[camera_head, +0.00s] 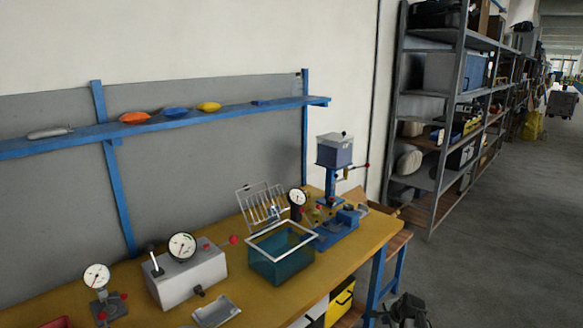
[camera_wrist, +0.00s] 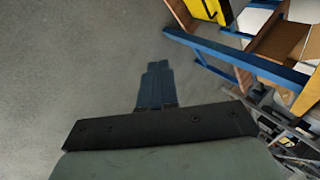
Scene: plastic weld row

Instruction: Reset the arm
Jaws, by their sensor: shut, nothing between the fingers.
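My gripper (camera_wrist: 156,68) shows in the wrist view with its two dark blue fingers pressed together and nothing between them. It hangs over bare grey floor, beside the blue frame of the workbench (camera_wrist: 232,60). In the head view a dark shape (camera_head: 405,312) is cut off by the bottom edge near the bench leg; I cannot tell its details.
The yellow-topped bench (camera_head: 262,300) holds a teal bin (camera_head: 280,262), a blue press (camera_head: 335,190), a grey gauge box (camera_head: 188,278) and a wire rack (camera_head: 262,205). A yellow crate (camera_head: 340,302) sits below.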

